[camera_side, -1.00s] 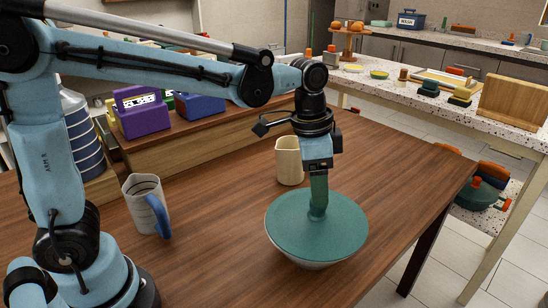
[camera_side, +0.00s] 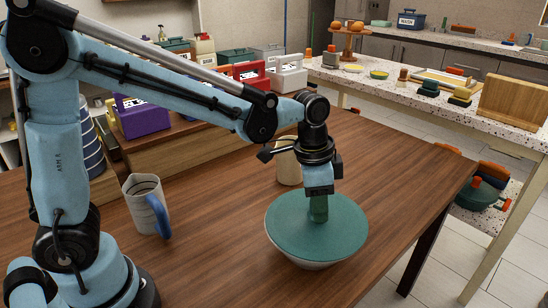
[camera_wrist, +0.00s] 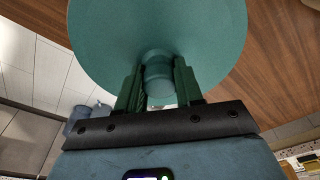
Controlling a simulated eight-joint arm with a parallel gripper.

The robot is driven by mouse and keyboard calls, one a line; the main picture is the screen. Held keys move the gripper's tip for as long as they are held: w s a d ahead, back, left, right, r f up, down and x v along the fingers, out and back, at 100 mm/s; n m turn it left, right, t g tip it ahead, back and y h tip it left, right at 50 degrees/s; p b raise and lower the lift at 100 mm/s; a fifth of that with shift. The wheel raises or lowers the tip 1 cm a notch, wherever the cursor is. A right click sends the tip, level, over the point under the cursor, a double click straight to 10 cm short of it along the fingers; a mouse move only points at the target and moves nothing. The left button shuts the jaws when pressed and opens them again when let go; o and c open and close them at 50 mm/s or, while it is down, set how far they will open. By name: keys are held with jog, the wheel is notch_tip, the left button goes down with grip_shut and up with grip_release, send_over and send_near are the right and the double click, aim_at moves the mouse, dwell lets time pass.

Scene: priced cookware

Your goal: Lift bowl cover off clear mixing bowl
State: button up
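The clear mixing bowl (camera_side: 318,264) stands on the wooden table, with only its pale lower side showing under the cover. The bowl cover (camera_side: 290,230) is a wide teal disc lying level on the rim; it fills the top of the wrist view (camera_wrist: 110,40). Its raised knob (camera_wrist: 158,72) stands at the middle. My gripper (camera_side: 318,215) points straight down over the cover's centre. In the wrist view, its two green fingers (camera_wrist: 158,82) stand on either side of the knob and look open, with any small gap hard to judge.
A cream pitcher (camera_side: 288,165) stands just behind the gripper. A white measuring jug with a blue handle (camera_side: 146,204) is at the left. A wooden riser with colourful caddies (camera_side: 185,150) runs along the back. The table is clear right of the bowl.

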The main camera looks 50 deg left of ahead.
grip_shut()
jog(key=shift+r, duration=0.15)
jog(key=shift+r, duration=0.6)
notch_tip(320, 180, up, 2)
jog(key=shift+r, duration=0.15)
jog(key=s+d+r, duration=0.7)
jog(key=s+d, duration=0.1)
jog(key=shift+s+r, duration=0.15)
jog(key=shift+s, duration=0.15)
